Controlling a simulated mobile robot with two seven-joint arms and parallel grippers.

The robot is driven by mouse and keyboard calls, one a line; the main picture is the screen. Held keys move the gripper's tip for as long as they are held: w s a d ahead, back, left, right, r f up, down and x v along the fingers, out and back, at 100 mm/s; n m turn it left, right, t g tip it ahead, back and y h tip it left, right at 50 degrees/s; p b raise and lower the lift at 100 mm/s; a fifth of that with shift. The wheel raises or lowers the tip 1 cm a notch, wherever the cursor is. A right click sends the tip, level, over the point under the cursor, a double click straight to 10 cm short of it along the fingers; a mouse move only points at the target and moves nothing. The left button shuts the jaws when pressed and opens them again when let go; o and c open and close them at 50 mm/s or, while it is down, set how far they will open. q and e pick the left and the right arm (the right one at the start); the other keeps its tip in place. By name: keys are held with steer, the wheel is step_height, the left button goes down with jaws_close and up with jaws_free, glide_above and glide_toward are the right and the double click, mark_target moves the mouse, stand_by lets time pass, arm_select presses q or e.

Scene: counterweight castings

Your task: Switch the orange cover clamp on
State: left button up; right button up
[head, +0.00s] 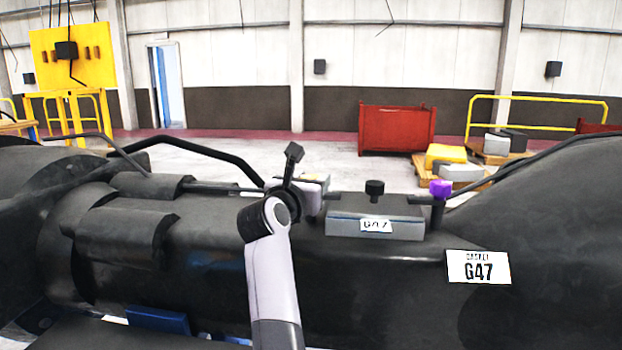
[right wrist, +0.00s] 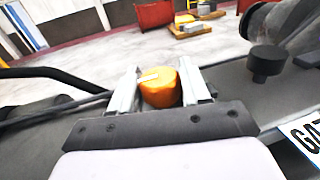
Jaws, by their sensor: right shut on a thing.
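The orange cover clamp (right wrist: 160,93) is a rounded orange knob with a small white mark on top, seen in the right wrist view. My right gripper (right wrist: 157,82) has one pale finger on each side of it and is shut on it. In the head view my right gripper (head: 312,192) is at the middle, left of a grey box, and its wrist hides most of the clamp there. Which way the clamp is set cannot be told. My left gripper is not in view.
The grey box (head: 345,222) labelled G47 carries a black knob (head: 374,189). A purple knob (head: 440,189) stands to its right. A white G47 sign (head: 478,267) is on the dark casting (head: 400,290). A bent black bar (head: 215,150) rises left of my gripper.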

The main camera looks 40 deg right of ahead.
mark_target(311, 177)
steer(key=o, duration=0.9)
steer(key=shift+o, duration=0.2)
step_height(311, 177, up, 20)
steer(key=shift+b, duration=0.3)
stand_by(0.5)
